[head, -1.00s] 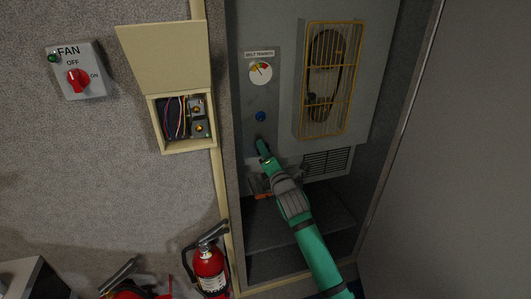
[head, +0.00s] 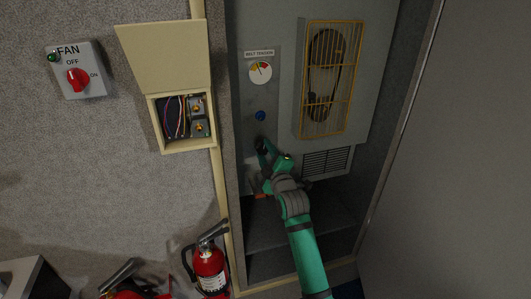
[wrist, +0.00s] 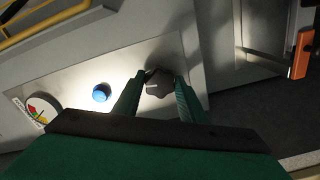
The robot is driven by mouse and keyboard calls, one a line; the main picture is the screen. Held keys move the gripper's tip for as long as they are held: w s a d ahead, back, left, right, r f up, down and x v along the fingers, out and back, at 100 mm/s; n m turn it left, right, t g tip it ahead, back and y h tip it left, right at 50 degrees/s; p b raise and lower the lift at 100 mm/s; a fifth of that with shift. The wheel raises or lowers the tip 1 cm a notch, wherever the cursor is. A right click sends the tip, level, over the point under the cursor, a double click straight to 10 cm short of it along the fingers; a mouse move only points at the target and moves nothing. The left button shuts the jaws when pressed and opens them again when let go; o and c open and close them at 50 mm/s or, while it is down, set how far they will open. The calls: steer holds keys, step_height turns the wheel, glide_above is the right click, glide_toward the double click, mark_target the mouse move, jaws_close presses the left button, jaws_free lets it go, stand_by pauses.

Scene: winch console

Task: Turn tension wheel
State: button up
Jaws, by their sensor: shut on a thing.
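The tension wheel is a dark, lobed knob (wrist: 158,84) with a pale mark on its face, on the grey panel below the blue button. In the wrist view my gripper (wrist: 160,78) has one green finger on each side of the knob and is shut on it. In the head view my gripper (head: 262,146) reaches up to the panel below the blue button (head: 261,116) and covers most of the knob. The belt tension gauge (head: 260,72), white with coloured sectors, sits above; its needle is too small to read.
A yellow wire guard (head: 331,80) covers a belt and pulleys right of the gauge. A vent grille (head: 327,162) is below it. An open fuse box (head: 185,121), a fan switch (head: 78,79) and a fire extinguisher (head: 209,270) are on the left. An orange piece (wrist: 302,54) shows in the wrist view.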

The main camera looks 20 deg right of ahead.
steer(key=m, duration=0.4)
steer(key=shift+f+m, duration=0.15)
steer(key=shift+m, duration=0.15)
steer(key=m, duration=0.2)
steer(key=shift+a+m, duration=0.15)
steer(key=shift+m, duration=0.25)
steer(key=m, duration=0.3)
steer(key=shift+m, duration=0.3)
steer(key=m, duration=0.3)
steer(key=shift+m, duration=0.3)
steer(key=m, duration=0.5)
steer(key=shift+a, duration=0.2)
steer(key=m, duration=0.6)
steer(key=shift+m, duration=0.3)
